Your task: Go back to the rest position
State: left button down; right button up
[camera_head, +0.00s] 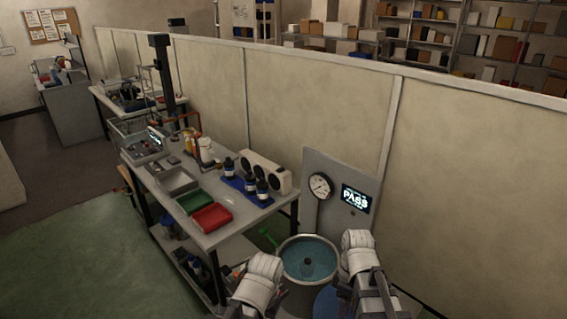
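My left arm (257,283) shows at the bottom, left of a round tank (283,245) of blue water. My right arm (359,258) shows at the tank's right side. I cannot make out the fingers of either gripper, nor whether they hold anything. A small dark cylinder (308,264) is in the water near the middle of the tank. It looks apart from both arms.
A grey panel behind the tank carries a round gauge (320,186) and a screen (355,198) reading PASS. The workbench (238,214) at left holds a green tray (194,201), a red tray (211,217) and several dark bottles (250,182). A partition wall (340,120) stands behind. Green floor (90,255) is clear at left.

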jog(key=s+a+m+t+h, duration=0.1)
jog(key=s+a+m+t, duration=0.1)
jog(key=a+m, duration=0.5)
jog(key=shift+s+a+f+m+h, duration=0.2)
jog(key=shift+s+a+m+h, duration=0.3)
jog(key=shift+a, duration=1.05)
jog(key=shift+s, duration=0.15)
